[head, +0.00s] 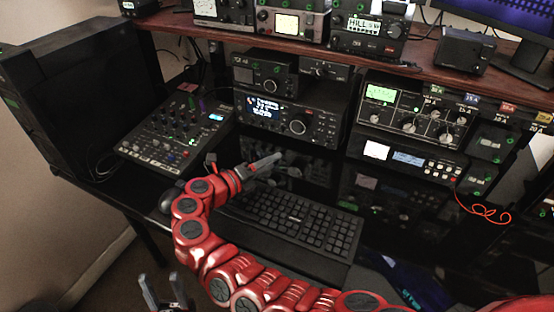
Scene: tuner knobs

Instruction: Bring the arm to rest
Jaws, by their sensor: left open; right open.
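My red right arm curves in from the bottom right, bends at the left of the keyboard and points back to the right. Its gripper (276,165) is open and empty, over the black desk in front of the middle radio (285,120). I cannot tell whether it touches anything. My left gripper (163,289) shows only as two grey fingers at the bottom left edge. They are apart and empty, below the desk's front edge, and the rest of that arm is out of view.
A black keyboard (300,220) lies behind and under my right arm. A mixer (175,128) stands at the left. A tuner with knobs (415,112) stands on the right, with a red cable (485,210) below. More radios sit on the wooden shelf (210,32).

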